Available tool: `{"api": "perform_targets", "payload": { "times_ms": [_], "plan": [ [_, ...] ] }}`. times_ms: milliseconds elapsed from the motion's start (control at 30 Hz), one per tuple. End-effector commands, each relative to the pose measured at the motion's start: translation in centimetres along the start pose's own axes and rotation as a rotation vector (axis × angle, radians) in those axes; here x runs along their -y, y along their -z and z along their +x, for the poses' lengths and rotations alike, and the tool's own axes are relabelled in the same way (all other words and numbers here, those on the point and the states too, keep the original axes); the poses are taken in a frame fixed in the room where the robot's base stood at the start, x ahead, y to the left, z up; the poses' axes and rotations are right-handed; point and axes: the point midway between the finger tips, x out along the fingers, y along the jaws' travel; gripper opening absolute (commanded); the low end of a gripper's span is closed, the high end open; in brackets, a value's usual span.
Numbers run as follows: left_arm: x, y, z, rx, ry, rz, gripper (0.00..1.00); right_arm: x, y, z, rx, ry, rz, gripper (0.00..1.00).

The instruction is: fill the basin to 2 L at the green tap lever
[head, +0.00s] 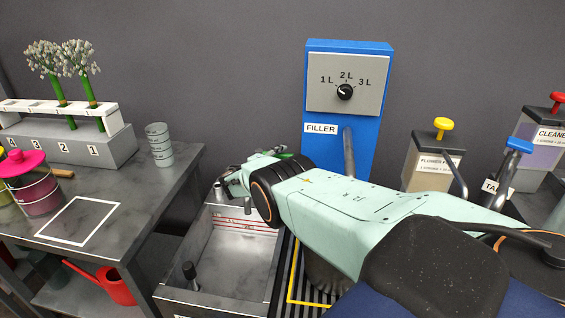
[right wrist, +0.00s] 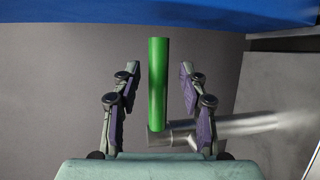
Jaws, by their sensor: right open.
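The green tap lever (right wrist: 158,85) stands upright in the right wrist view, on a grey metal pipe (right wrist: 235,128). My right gripper (right wrist: 160,72) is open, with one finger on each side of the lever and a gap on both sides. In the head view my right gripper (head: 236,182) is above the back of the basin, and my arm hides most of the tap. The grey basin (head: 225,262) has red level lines on its back wall; I see no clear water surface in it. My left gripper is not in view.
A blue filler (head: 316,80) with a dial (head: 344,92) marked 1 L, 2 L, 3 L stands behind. Pump bottles (head: 428,165) stand right. A red watering can (head: 112,285) sits below.

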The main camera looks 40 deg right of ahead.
Motion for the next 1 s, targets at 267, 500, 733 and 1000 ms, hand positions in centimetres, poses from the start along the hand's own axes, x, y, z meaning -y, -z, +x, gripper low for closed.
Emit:
{"api": "perform_targets", "payload": {
  "times_ms": [267, 500, 733, 1000],
  "plan": [
    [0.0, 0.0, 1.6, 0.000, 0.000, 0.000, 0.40, 0.0, 0.0, 1.8, 0.000, -0.001, 0.001, 0.43],
    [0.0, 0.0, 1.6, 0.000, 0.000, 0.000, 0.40, -0.2, 0.0, 1.9, 0.000, -0.001, 0.000, 0.43],
    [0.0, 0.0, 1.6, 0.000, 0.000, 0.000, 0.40, -0.2, 0.0, 1.9, 0.000, -0.002, 0.001, 0.33],
    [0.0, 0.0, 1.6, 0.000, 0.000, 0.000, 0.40, -0.2, 0.0, 1.9, 0.000, -0.002, 0.001, 0.10]
  ]
}}
